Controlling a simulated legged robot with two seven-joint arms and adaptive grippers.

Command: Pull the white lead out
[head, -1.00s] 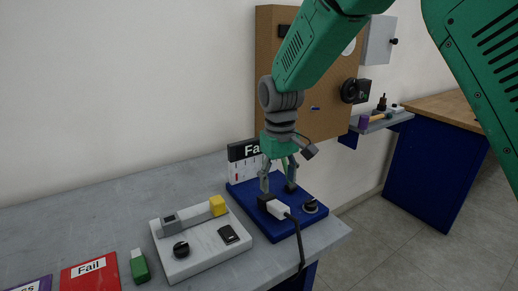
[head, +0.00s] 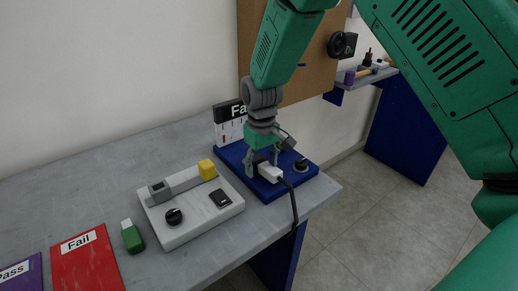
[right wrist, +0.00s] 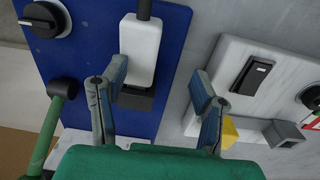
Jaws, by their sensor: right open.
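The white lead's plug (head: 270,173) sits at a black socket on the blue board (head: 291,184); its dark cable hangs over the table's front edge. In the right wrist view the white plug (right wrist: 140,48) stands above the black socket (right wrist: 136,98). My right gripper (head: 262,167) is open, low over the plug. In the right wrist view the right gripper (right wrist: 160,80) has one finger close beside the plug and the other well apart across a gap. Contact cannot be told. My left gripper is not in view.
A white panel (head: 183,233) with a black knob, a switch and a yellow-ended bar lies beside the blue board. A green block (head: 132,237), red Fail card (head: 88,268) and purple Pass card (head: 22,275) lie left. A Fail sign (head: 229,127) stands behind.

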